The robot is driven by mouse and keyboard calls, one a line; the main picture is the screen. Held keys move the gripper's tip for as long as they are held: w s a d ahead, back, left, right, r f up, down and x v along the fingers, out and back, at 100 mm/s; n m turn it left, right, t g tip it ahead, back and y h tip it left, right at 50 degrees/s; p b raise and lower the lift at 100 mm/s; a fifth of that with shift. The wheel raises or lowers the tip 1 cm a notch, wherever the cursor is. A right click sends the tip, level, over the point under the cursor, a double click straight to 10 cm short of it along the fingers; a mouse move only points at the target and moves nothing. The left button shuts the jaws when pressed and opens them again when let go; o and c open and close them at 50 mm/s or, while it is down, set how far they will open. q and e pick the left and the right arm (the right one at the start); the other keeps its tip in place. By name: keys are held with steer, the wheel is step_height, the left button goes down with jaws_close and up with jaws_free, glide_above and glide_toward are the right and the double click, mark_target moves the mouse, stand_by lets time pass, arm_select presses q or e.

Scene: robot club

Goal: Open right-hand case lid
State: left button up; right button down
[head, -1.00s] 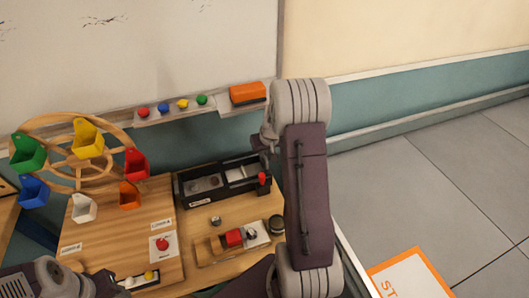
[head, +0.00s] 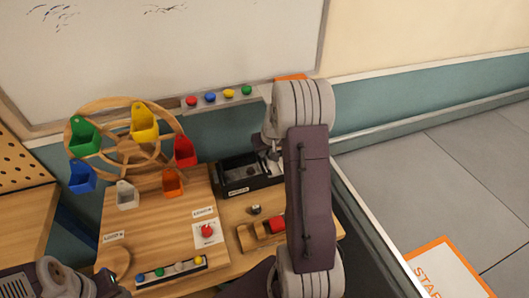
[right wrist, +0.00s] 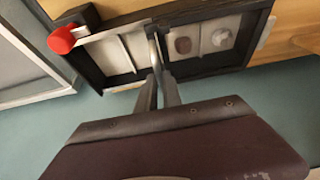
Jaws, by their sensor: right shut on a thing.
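The black case (head: 237,186) stands at the back of the wooden table in the head view, partly hidden by my right arm. In the right wrist view the case (right wrist: 187,72) shows pale compartments, one with a dark round piece and a light round piece. A red knob (right wrist: 61,41) sits at its left corner there. My right gripper (right wrist: 157,68) is shut on a thin pale upright piece at the middle of the case, which seems to be the lid's edge or grip. In the head view the right gripper (head: 270,145) is over the case. My left fingertips are out of view.
A wooden wheel (head: 128,150) with coloured bins stands left of the case. In front are a red button (head: 207,231), a small metal cylinder (head: 256,209) and a wooden holder (head: 250,237) with a red block. A ledge (head: 222,100) with coloured magnets runs behind.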

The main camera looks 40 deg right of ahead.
steer(key=c, duration=1.5)
jaws_free()
steer(key=shift+a, duration=0.1)
steer(key=shift+r, duration=0.25)
steer(key=v, duration=0.8)
steer(key=shift+s+r+p, duration=0.15)
steer(key=shift+r+p, duration=0.1)
steer(key=shift+p, duration=0.05)
